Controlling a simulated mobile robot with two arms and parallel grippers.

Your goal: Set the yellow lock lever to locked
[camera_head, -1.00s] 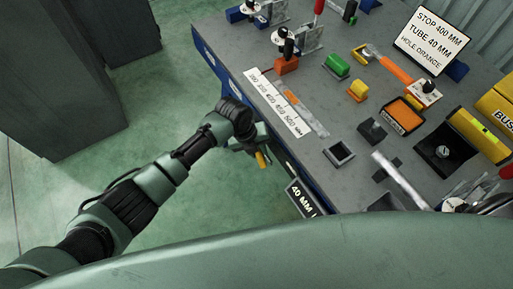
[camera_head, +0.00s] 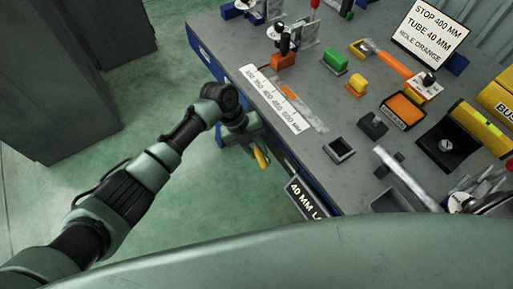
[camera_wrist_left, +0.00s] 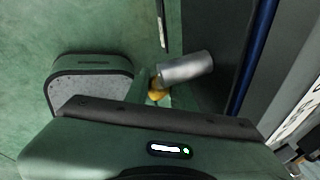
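The yellow lock lever (camera_head: 261,158) is a small yellow handle low at the bench's near left side, beside the "40 MM L…" label. In the left wrist view a yellow piece (camera_wrist_left: 157,90) shows partly, next to a grey cylinder (camera_wrist_left: 186,68); my gripper body hides the rest. My left gripper (camera_head: 246,136) is right at the lever, its fingers mostly hidden by its own wrist. I cannot tell whether it is touching or gripping the lever. My right gripper is not in view.
The grey bench (camera_head: 330,175) carries a white ruler strip (camera_head: 275,98), green (camera_head: 335,62) and yellow (camera_head: 357,84) blocks, an orange-topped box (camera_head: 404,110) and a sign (camera_head: 430,32). Dark cabinets (camera_head: 55,80) stand at left. Green floor (camera_head: 170,70) lies clear between them.

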